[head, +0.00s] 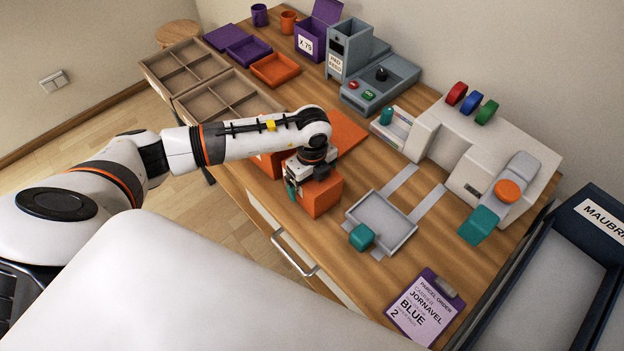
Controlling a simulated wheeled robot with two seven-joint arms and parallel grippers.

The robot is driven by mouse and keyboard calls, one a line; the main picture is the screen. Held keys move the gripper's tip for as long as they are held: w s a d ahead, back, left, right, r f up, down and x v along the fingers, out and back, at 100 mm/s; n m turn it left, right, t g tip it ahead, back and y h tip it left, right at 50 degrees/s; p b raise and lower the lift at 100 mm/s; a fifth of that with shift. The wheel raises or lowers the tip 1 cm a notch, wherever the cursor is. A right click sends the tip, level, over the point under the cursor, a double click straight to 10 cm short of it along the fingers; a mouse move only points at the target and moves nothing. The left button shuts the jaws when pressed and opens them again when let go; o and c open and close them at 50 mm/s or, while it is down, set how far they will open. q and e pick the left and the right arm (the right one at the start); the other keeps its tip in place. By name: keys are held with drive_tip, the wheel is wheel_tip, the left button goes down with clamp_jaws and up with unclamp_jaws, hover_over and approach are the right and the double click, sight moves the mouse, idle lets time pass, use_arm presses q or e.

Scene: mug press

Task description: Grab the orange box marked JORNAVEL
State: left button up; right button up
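An orange box (322,197) stands on the wooden table, below the end of my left arm. No JORNAVEL lettering shows on its visible faces. My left gripper (297,188) points down at the box's left upper part, with a teal fingertip at its near side. The gripper overlaps the box in the picture, and I cannot tell whether its fingers are closed on it. More orange surfaces show behind the arm: a flat panel (345,132) and a part below the forearm (268,166), mostly hidden. My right gripper is out of view.
A grey tray (383,222) with a teal block (361,237) lies right of the box. A beige press machine (487,150) stands behind it. A clipboard (426,307) reading JORNAVEL, BLUE, 2 lies at the front. A dark MAUBRI-marked bin (577,262) is at right.

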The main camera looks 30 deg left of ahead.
use_arm(q)
drive_tip(key=c, duration=1.2)
drive_tip(key=shift+r, duration=0.15)
